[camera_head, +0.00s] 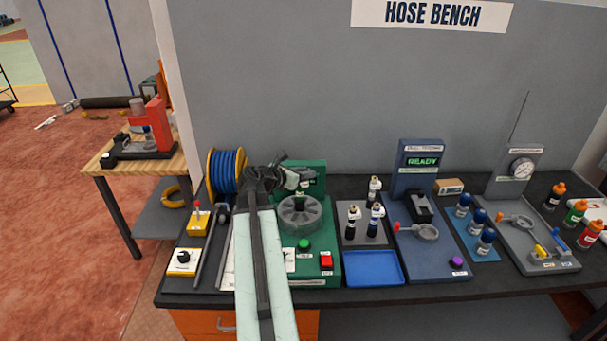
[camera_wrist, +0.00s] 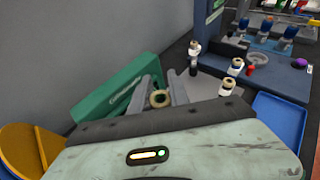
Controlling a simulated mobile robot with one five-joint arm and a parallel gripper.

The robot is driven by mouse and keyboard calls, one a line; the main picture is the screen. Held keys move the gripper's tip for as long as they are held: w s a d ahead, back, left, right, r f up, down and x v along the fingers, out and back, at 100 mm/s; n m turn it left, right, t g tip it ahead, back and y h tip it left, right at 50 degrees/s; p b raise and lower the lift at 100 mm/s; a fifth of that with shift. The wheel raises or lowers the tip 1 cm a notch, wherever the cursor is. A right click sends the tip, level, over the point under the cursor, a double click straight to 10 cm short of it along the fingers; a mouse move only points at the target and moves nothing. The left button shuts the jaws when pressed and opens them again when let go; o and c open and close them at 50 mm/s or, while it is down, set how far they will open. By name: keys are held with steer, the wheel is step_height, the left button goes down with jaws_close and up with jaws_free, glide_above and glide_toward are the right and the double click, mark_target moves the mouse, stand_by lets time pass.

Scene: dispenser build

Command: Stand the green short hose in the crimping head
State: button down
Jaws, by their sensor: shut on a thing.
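My gripper (camera_head: 301,178) is shut on the short hose (camera_head: 304,185) above the green crimping machine (camera_head: 327,245). In the wrist view the hose's cream, ring-like end (camera_wrist: 159,98) shows between the fingers of my gripper (camera_wrist: 165,92). The hose looks about upright. The grey round crimping head (camera_head: 300,218) is directly below my gripper, with a dark green piece (camera_head: 299,202) at its middle. I cannot tell whether the hose's lower end is inside the head or just above it. The fingers hide part of the hose.
A blue machine (camera_head: 432,245) reads READY. A blue hose reel (camera_head: 227,170) stands at the left.

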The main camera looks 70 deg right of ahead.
mark_target(301, 192)
steer(key=shift+f+b, duration=0.8)
steer(key=shift+f, duration=0.5)
steer(key=shift+d+f+b, duration=0.1)
steer(key=shift+f+b, duration=0.45)
stand_by(0.4)
steer(key=c, duration=1.5)
jaws_free()
